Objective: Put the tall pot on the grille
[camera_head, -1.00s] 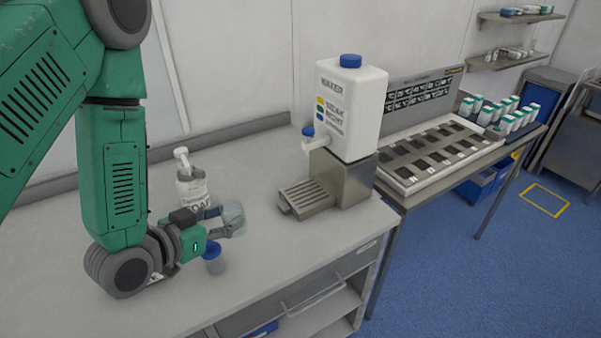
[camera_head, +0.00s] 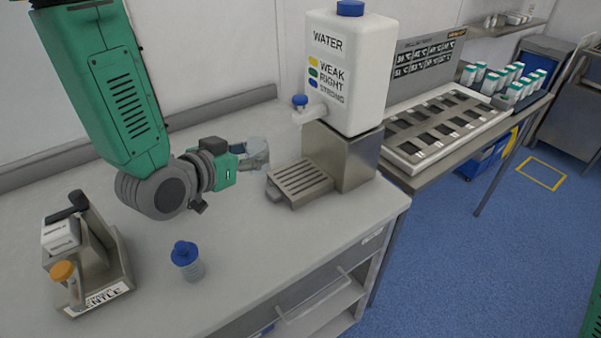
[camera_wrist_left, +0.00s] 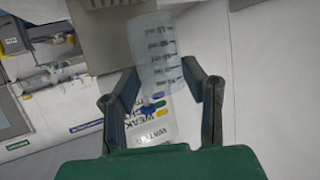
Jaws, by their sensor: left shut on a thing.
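The tall pot (camera_head: 254,153) is a clear, see-through beaker. My left gripper (camera_head: 246,157) is shut on it and holds it just left of the grille, near the back of the counter. In the left wrist view the pot (camera_wrist_left: 158,50) stands out between the two fingers (camera_wrist_left: 160,100), with dark markings on its side. The grille (camera_head: 303,180) is a slotted steel tray in front of the dispenser's steel base, below the tap. It is bare. I cannot tell the exact gap between pot and grille. My right gripper is out of view.
The white water dispenser (camera_head: 345,75) with its blue-topped tap (camera_head: 303,110) stands over the grille. A blue-capped bottle (camera_head: 188,262) and a steel device with an orange knob (camera_head: 90,255) stand at the front left. The counter in front of the grille is clear.

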